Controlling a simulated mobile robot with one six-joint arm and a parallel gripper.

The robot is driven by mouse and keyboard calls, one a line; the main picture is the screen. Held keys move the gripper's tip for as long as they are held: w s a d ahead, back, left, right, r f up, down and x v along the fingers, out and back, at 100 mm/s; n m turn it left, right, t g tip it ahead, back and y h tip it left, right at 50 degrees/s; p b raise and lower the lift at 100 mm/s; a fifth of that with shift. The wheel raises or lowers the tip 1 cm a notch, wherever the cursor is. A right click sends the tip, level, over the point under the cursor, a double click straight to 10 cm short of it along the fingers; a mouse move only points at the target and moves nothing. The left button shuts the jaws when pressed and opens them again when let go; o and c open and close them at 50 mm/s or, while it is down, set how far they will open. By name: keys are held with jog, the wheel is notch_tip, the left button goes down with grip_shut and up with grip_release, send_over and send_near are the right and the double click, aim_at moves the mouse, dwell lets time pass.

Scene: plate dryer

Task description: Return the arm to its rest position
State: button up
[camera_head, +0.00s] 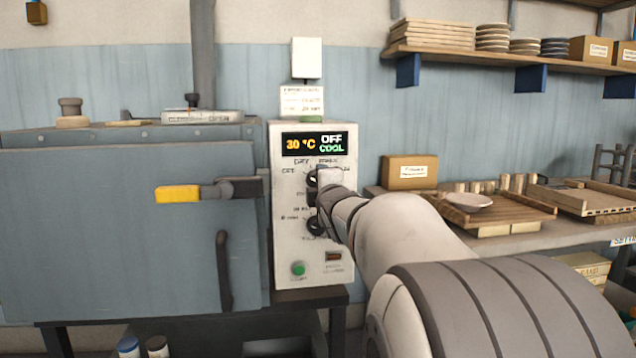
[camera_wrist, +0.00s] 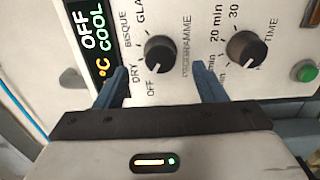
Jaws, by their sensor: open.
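My gripper (camera_wrist: 158,70) is in front of the dryer's control panel (camera_head: 285,235). Its two blue fingers are apart in the wrist view, one on each side of the black programme knob (camera_wrist: 159,50). Whether they touch the knob is not clear. The knob's white mark points toward OFF. The time knob (camera_wrist: 246,50) is right of the fingers in that view. In the head view my forearm reaches in from the lower right, and my wrist hides part of the panel. The display (camera_head: 319,144) reads 30 °C, OFF and COOL.
The blue-grey dryer door (camera_head: 110,240) looks closed, with a yellow-ended lever (camera_head: 178,194) across its edge. A green button (camera_head: 298,268) is low on the panel. At right, a bench holds a cardboard box (camera_head: 409,172) and a wooden rack (camera_head: 500,212), below a wall shelf (camera_head: 480,55).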

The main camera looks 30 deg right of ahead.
jog(key=shift+v, duration=1.1)
jog(key=s+a+m+g+y+p, duration=0.1)
jog(key=s+a+m+g+p, duration=0.4)
jog(key=s+p, duration=0.4)
jog(key=s+a+r+m+g+y+p, duration=0.1)
jog(key=s+a+m+g+p, duration=0.4)
jog(key=s+p, duration=0.5)
jog(key=s+a+r+m+g+y+p, duration=0.1)
jog(key=s+a+m+g+y+p, duration=0.2)
jog(key=s+a+p, duration=0.6)
jog(key=s+m+g+p, duration=0.1)
jog(key=m+p, duration=0.1)
jog(key=p, duration=0.1)
jog(key=shift+g+p, duration=0.4)
jog(key=shift+c, duration=0.4)
